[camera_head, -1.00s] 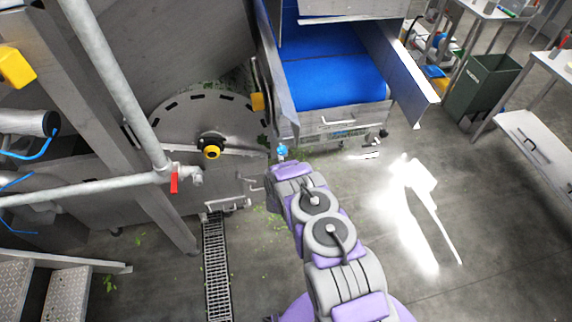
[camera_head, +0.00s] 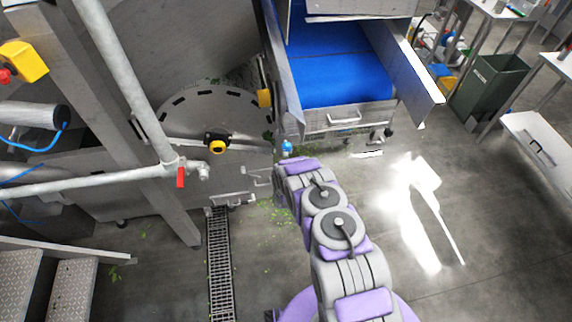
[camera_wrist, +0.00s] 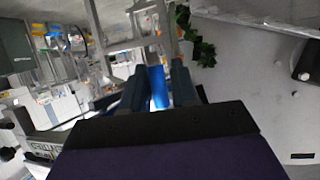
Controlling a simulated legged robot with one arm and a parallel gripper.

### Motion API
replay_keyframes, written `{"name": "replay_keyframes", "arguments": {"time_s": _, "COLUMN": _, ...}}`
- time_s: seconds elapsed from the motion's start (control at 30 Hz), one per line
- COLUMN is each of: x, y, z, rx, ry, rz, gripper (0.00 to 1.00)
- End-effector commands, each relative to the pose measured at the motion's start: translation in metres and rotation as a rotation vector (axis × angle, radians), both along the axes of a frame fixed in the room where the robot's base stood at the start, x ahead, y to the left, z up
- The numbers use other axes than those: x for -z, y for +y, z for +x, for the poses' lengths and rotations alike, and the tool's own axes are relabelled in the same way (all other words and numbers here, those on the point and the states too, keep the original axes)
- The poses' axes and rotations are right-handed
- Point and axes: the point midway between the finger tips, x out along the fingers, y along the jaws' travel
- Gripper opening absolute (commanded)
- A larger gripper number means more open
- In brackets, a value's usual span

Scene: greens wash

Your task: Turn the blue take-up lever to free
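The blue take-up lever (camera_head: 286,147) is a small bright blue handle at the side of the conveyor frame, just beyond the end of my arm in the head view. In the wrist view the blue lever (camera_wrist: 158,87) stands upright in the gap between the two dark fingers of my gripper (camera_wrist: 157,92). The fingers are apart, with a thin light gap showing beside the lever. Whether either finger touches it is hard to tell. The lever's base and pivot are hidden. In the head view my own wrist hides the fingers.
The blue conveyor belt (camera_head: 340,80) with metal side walls lies just behind the lever. A round steel drum cover (camera_head: 230,115) stands to the left, with a pipe rail (camera_head: 120,180) nearer. A floor drain (camera_head: 220,265) runs below.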

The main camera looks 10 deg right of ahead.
Motion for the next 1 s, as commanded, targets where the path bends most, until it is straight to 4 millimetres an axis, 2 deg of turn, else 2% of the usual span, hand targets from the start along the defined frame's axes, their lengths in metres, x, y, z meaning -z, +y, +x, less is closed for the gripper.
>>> {"name": "replay_keyframes", "arguments": {"time_s": 0.03, "x": -0.001, "y": 0.000, "z": 0.001, "rx": 0.000, "ry": -0.001, "rz": 0.000, "gripper": 0.34}}
{"name": "replay_keyframes", "arguments": {"time_s": 0.13, "x": -0.001, "y": -0.001, "z": 0.002, "rx": 0.001, "ry": -0.002, "rz": -0.001, "gripper": 0.43}}
{"name": "replay_keyframes", "arguments": {"time_s": 0.37, "x": -0.001, "y": -0.001, "z": 0.002, "rx": 0.002, "ry": -0.003, "rz": -0.001, "gripper": 0.43}}
{"name": "replay_keyframes", "arguments": {"time_s": 0.57, "x": -0.005, "y": 0.001, "z": -0.005, "rx": 0.002, "ry": -0.002, "rz": -0.001, "gripper": 0.43}}
{"name": "replay_keyframes", "arguments": {"time_s": 1.0, "x": -0.027, "y": 0.012, "z": -0.059, "rx": 0.000, "ry": -0.001, "rz": -0.002, "gripper": 0.43}}
